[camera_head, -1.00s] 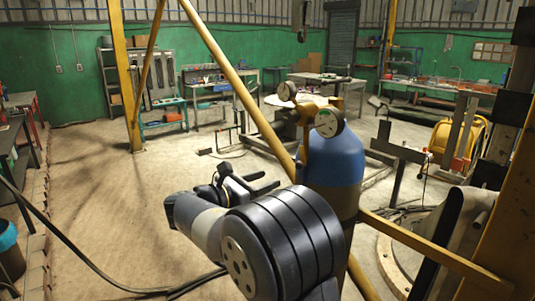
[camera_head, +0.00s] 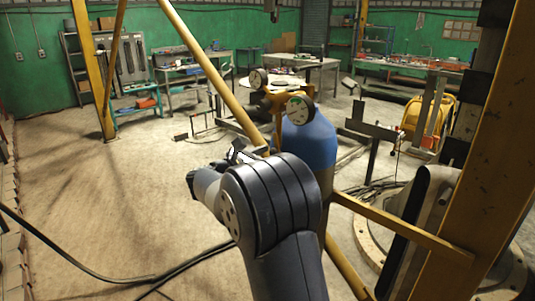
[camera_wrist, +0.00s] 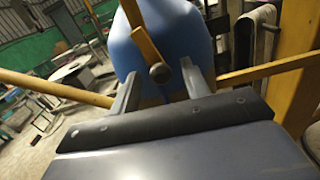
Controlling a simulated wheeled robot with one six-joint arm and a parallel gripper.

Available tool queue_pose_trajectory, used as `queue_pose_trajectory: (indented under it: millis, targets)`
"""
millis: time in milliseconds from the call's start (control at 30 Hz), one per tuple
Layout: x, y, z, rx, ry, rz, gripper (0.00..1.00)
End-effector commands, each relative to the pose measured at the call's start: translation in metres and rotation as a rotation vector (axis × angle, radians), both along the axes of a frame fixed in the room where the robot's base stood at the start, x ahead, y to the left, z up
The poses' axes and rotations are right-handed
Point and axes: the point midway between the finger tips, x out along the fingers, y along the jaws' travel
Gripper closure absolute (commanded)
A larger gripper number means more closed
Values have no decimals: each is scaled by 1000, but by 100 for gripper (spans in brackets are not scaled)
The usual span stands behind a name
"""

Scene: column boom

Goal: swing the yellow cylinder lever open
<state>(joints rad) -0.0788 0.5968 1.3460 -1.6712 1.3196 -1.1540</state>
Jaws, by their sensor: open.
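The blue gas cylinder (camera_head: 309,143) stands upright right of my arm in the head view. Its blue side (camera_wrist: 180,38) fills the upper middle of the wrist view. A yellow lever (camera_wrist: 142,38) with a round knob at its lower end shows in front of that blue side. My gripper (camera_wrist: 158,82) is open, and the knob appears between its fingertips. Whether either finger touches the lever, I cannot tell. In the head view my gripper (camera_head: 245,153) is mostly hidden behind my wrist, and the lever cannot be made out.
Two round gauges (camera_head: 300,108) sit on the yellow fittings at the cylinder's top. A slanted yellow pole (camera_head: 215,80) and a low yellow rail (camera_head: 400,228) run close to the cylinder. A black cable (camera_head: 90,268) lies on the floor at left, where the floor is mostly open.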

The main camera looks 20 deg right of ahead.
Motion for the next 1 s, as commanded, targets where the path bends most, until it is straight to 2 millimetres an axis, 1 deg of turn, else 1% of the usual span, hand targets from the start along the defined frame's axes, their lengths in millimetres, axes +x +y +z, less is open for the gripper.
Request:
queue_pose_trajectory:
  millis: [100,633,767,1000]
  targets:
    - [0,0,0,0,0,0,56]
    - [0,0,0,0,0,-1,100]
    - [1,1,-2,6,-18,0,100]
    - [7,3,-5,64,-178,-1,100]
